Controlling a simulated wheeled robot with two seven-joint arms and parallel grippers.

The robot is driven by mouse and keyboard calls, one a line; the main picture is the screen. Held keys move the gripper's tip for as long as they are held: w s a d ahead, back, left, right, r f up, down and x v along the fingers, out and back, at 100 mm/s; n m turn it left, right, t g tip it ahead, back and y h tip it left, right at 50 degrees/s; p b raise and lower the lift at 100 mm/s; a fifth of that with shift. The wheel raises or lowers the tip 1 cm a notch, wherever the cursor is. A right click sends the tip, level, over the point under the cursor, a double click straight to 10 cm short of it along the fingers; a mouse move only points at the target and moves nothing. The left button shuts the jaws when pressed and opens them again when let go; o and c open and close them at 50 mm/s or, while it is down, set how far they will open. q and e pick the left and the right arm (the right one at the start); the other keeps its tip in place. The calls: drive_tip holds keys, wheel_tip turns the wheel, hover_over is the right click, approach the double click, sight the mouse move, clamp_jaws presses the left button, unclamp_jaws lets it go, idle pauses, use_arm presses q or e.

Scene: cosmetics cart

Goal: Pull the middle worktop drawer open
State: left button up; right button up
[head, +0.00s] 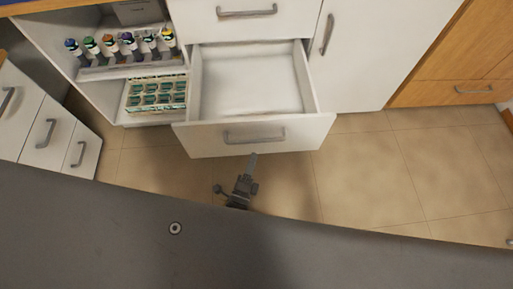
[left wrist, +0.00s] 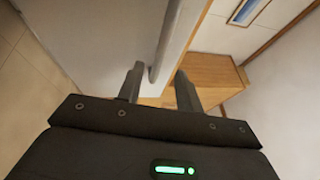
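A white worktop drawer (head: 228,139) stands pulled well out below a closed drawer (head: 245,20), and its inside looks empty. Its grey bar handle (head: 254,136) runs across the front. My left gripper (head: 252,158) is just in front of the drawer's lower edge, near the handle. In the left wrist view, the handle bar (left wrist: 167,45) runs down toward the space between the two fingers (left wrist: 160,70), which are apart. The fingers do not appear clamped on the bar; whether one touches it I cannot tell. My right gripper is not in view.
Left of the drawer, an open shelf holds several small bottles (head: 127,41) and a box of green-labelled items (head: 158,93). A white cabinet door (head: 372,55) stands closed at the right. The tiled floor (head: 375,175) is clear in front.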

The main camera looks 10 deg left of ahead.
use_arm(q)
drive_tip(key=v, duration=0.2)
drive_tip(key=shift+s, duration=0.3)
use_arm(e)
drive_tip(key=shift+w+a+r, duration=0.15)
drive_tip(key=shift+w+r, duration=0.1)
